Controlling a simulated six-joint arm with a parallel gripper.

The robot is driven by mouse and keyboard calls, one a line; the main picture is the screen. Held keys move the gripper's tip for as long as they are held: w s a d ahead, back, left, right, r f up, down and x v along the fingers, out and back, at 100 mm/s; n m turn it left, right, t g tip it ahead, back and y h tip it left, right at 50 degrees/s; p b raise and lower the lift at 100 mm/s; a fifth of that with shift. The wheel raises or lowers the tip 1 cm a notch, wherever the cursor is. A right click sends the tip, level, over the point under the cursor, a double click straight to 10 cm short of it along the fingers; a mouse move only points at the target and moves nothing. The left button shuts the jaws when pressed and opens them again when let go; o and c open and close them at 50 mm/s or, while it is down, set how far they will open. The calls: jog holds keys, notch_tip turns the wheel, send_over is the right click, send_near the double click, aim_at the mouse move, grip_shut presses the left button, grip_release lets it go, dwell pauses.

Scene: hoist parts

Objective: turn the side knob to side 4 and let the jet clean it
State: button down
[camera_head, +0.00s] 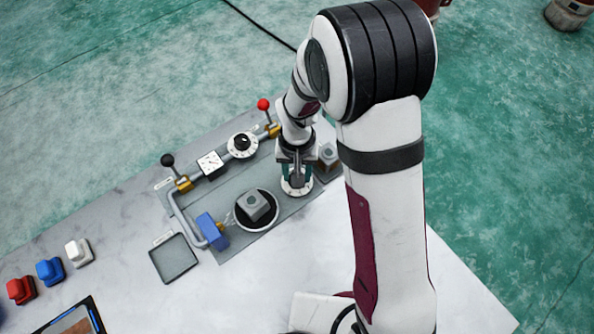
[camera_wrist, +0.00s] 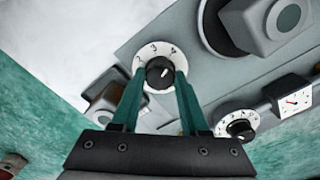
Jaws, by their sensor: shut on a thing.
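The side knob (camera_wrist: 157,76) is black on a white numbered dial (camera_wrist: 152,118); the numerals 2, 3 and 4 show along its far edge in the wrist view. A small white mark on the knob slants toward the upper right; I cannot tell exactly which numeral it meets. My gripper (camera_wrist: 160,80) has its two green fingers shut on the knob's sides. In the head view my gripper (camera_head: 296,178) hides most of the knob. A grey blocky part (camera_head: 252,205) sits in the round basin (camera_head: 276,217). The blue jet nozzle (camera_head: 211,231) faces it, with faint pale streaks between them.
Two valve levers, one black-tipped (camera_head: 168,160) and one red-tipped (camera_head: 264,105), stand on the pipe with a gauge (camera_head: 211,163) and another dial (camera_head: 243,145). A dark square tray (camera_head: 173,258) and coloured buttons lie left.

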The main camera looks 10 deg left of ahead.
jog(key=shift+c, duration=2.1)
grip_release()
notch_tip(320, 180, up, 16)
jog(key=shift+f, duration=0.1)
